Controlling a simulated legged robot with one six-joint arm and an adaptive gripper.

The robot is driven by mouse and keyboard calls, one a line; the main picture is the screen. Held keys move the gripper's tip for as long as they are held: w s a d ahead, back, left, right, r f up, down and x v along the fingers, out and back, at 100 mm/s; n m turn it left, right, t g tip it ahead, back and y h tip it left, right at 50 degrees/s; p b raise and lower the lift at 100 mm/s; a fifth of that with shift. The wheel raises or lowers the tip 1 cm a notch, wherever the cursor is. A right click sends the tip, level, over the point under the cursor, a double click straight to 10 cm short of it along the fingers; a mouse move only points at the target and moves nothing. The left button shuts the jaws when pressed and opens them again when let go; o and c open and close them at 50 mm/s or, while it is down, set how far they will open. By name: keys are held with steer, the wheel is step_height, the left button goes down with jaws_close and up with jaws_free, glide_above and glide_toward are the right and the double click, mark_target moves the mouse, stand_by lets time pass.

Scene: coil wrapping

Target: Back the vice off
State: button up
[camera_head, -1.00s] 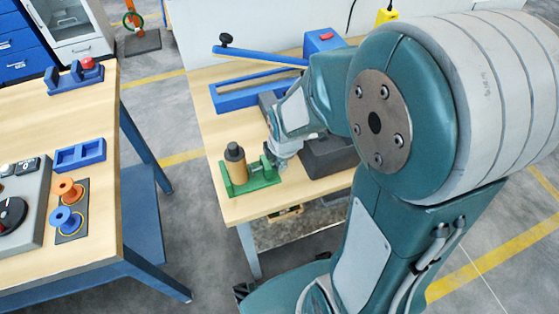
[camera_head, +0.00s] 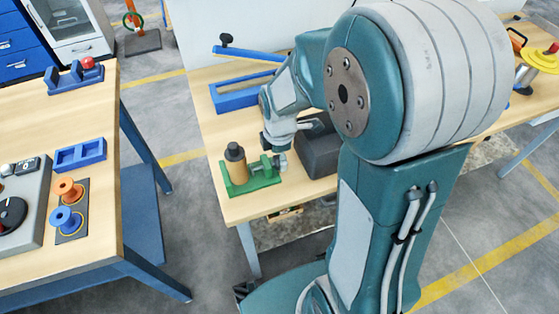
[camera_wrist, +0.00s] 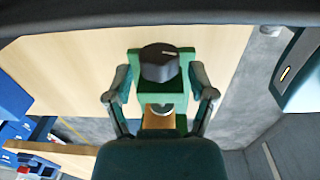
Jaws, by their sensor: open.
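The green vice (camera_head: 250,181) stands near the front left corner of the middle table. A brown cylinder with a dark top (camera_head: 235,165) stands upright at its left part. My gripper (camera_head: 281,160) is at the vice's right end. In the wrist view, a dark knob with a pale mark (camera_wrist: 159,62) sits in front of the green vice body (camera_wrist: 180,94). My open gripper (camera_wrist: 161,88) has one finger on each side of the knob, with gaps visible. Whether the knob lies fully between the fingertips in depth, I cannot tell. The palm hides the lower part.
A dark grey block (camera_head: 319,150) stands just right of my gripper. A blue frame with a lever (camera_head: 238,96) lies behind. A left table carries blue and orange spools (camera_head: 67,219). A yellow reel (camera_head: 543,60) stands at far right.

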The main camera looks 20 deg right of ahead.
steer(key=shift+w+g, duration=0.1)
steer(key=shift+g, duration=0.4)
steer(key=shift+w+g, duration=0.2)
steer(key=shift+g, duration=0.7)
steer(key=shift+w+g, duration=0.2)
steer(key=shift+g, duration=0.7)
steer(key=shift+f, duration=0.1)
steer(key=c, duration=0.8)
steer(key=t, duration=0.1)
steer(key=s+t, duration=0.1)
steer(key=t, duration=0.1)
steer(key=shift+t, duration=0.3)
